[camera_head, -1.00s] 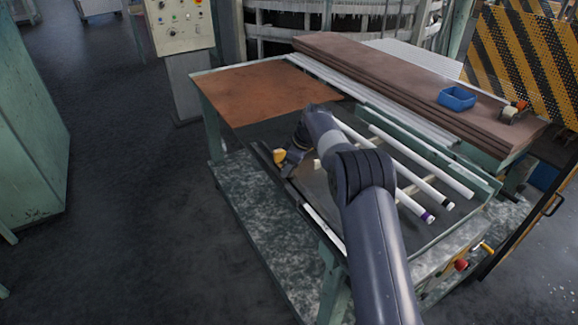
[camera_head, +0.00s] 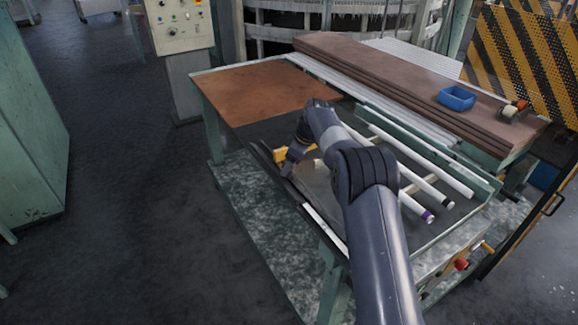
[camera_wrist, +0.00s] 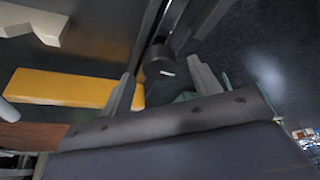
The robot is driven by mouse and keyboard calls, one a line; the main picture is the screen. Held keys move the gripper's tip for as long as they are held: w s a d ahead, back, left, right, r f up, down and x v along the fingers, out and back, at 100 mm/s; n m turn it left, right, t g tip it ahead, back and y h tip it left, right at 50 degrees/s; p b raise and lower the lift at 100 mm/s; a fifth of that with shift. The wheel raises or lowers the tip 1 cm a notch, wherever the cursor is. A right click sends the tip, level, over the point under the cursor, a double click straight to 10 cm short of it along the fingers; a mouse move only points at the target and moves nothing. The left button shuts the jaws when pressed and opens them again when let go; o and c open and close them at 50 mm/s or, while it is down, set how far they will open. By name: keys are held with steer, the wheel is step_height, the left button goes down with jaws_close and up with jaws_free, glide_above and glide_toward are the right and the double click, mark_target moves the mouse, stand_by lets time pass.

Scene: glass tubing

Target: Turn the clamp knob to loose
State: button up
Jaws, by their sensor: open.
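A dark round knob (camera_wrist: 157,62) with a small pale mark shows in the wrist view, beside a dark rail. My gripper (camera_wrist: 161,72) is open, with one finger to each side of the knob in the picture. I cannot tell whether either finger touches it. A yellow bar (camera_wrist: 60,88) lies to the left of the fingers. In the head view my gripper (camera_head: 288,168) is low at the table's left front edge, next to the yellow bar (camera_head: 296,154). The knob is not distinguishable there.
White tubes, one with a purple band (camera_head: 428,216), lie on the table right of my arm. A brown sheet (camera_head: 270,90) covers the table's far left. Stacked brown boards (camera_head: 400,75) carry a blue bin (camera_head: 457,98). Floor left of the table is clear.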

steer(key=b+v, duration=0.1)
steer(key=v, duration=0.8)
steer(key=shift+r, duration=0.2)
steer(key=p+x, duration=0.1)
steer(key=x, duration=0.9)
steer(key=shift+f+p, duration=0.3)
steer(key=shift+a+f+m, duration=0.1)
steer(key=shift+m, duration=0.2)
